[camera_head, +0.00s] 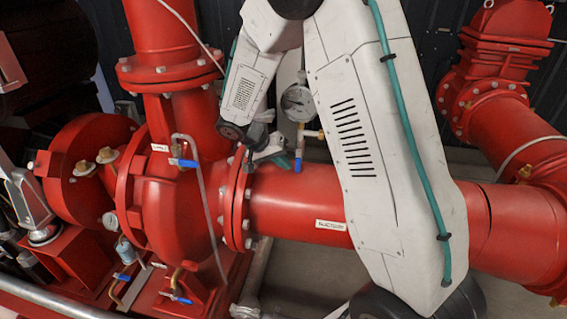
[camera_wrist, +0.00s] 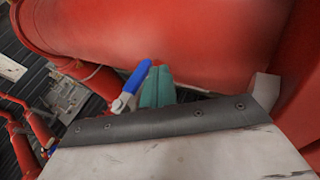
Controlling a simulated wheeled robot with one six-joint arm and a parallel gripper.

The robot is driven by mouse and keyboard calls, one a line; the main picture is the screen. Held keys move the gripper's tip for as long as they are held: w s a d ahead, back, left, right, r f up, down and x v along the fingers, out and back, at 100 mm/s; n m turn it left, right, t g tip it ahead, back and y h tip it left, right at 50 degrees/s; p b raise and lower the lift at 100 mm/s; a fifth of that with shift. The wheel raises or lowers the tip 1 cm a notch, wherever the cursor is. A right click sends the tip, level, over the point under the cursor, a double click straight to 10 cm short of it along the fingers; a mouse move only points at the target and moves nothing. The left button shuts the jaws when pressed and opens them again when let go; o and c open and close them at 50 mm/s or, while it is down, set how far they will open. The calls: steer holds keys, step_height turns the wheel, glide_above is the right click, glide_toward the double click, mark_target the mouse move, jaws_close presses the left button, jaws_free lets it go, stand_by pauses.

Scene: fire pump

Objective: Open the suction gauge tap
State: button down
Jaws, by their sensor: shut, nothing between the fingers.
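The suction gauge (camera_head: 298,103) is a round white dial above the red suction pipe (camera_head: 300,197), partly beside my arm. Below it is a tap with a blue lever (camera_head: 298,162), which points down in the head view. In the wrist view the blue lever (camera_wrist: 136,79) lies slanted just left of my fingertips. My gripper (camera_head: 284,160) has teal fingertips, shut and empty, just left of the lever in the head view. It also shows in the wrist view (camera_wrist: 158,86), against the red pipe behind. I cannot tell whether the fingers touch the lever. The tap body is partly hidden.
My white arm covers the middle of the head view, in front of the labelled pipe. The red pump casing (camera_head: 175,205) stands left, with another blue-levered tap (camera_head: 184,163) and a thin hose. A flanged red valve (camera_head: 490,90) stands at the right.

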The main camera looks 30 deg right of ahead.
steer(key=shift+r, duration=0.15)
steer(key=shift+r, duration=0.65)
steer(key=v, duration=0.8)
steer(key=s+a+r+n+t+y, duration=0.1)
steer(key=s+r+n+y, duration=0.1)
steer(key=s, duration=0.8)
steer(key=s+a+r+n+t+y, duration=0.1)
steer(key=s+r, duration=0.4)
steer(key=s, duration=0.6)
steer(key=s+a+r+n+t+y, duration=0.1)
steer(key=s+a+r+n+y, duration=0.2)
steer(key=s, duration=0.8)
steer(key=shift+s+r+n+y, duration=0.2)
steer(key=shift+r+n+y, duration=0.55)
steer(key=shift+n, duration=0.55)
steer(key=shift+a, duration=0.1)
